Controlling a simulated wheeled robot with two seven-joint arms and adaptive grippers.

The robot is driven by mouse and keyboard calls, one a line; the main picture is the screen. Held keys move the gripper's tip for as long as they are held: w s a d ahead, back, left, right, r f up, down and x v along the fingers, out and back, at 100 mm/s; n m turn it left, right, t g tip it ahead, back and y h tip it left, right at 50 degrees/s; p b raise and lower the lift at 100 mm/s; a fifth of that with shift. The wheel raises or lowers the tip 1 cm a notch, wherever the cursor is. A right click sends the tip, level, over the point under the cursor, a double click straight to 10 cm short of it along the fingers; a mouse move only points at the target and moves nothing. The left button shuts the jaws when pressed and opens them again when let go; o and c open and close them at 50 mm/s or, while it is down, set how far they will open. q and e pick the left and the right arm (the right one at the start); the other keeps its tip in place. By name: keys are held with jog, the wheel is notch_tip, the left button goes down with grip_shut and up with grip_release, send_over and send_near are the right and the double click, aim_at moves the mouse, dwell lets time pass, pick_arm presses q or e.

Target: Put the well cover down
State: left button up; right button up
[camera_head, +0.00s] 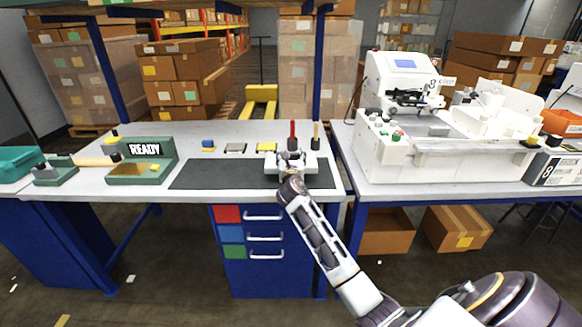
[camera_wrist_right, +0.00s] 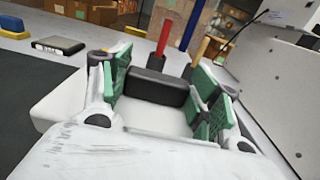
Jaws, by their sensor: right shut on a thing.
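My right gripper (camera_head: 291,166) reaches over the right part of the dark mat on the bench. In the right wrist view its green-padded fingers (camera_wrist_right: 160,92) are closed on both sides of a dark block. I take this block to be part of the well cover (camera_wrist_right: 158,87); a pale flat surface shows just below it. The gripper hides much of the held thing in the head view, and I cannot tell whether it touches the mat. My left gripper is not in view.
A red-handled tool (camera_head: 292,132) and a wooden-handled tool (camera_head: 315,134) stand just behind the gripper. Blue, grey and yellow blocks line the mat's back edge. The dark mat (camera_head: 215,174) is clear to the left. A green READY stand (camera_head: 147,150) and a white machine (camera_head: 400,157) flank it.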

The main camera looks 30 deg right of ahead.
jog(key=shift+f+b, duration=0.3)
jog(key=shift+f, duration=0.25)
jog(key=shift+f+b, duration=0.4)
jog(key=shift+f, duration=1.1)
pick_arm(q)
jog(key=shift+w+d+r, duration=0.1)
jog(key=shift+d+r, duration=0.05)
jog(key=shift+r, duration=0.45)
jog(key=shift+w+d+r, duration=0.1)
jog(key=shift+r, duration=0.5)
pick_arm(e)
jog(key=shift+f, duration=0.1)
jog(key=o, duration=1)
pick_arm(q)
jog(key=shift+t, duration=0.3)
pick_arm(e)
jog(key=shift+o, duration=0.3)
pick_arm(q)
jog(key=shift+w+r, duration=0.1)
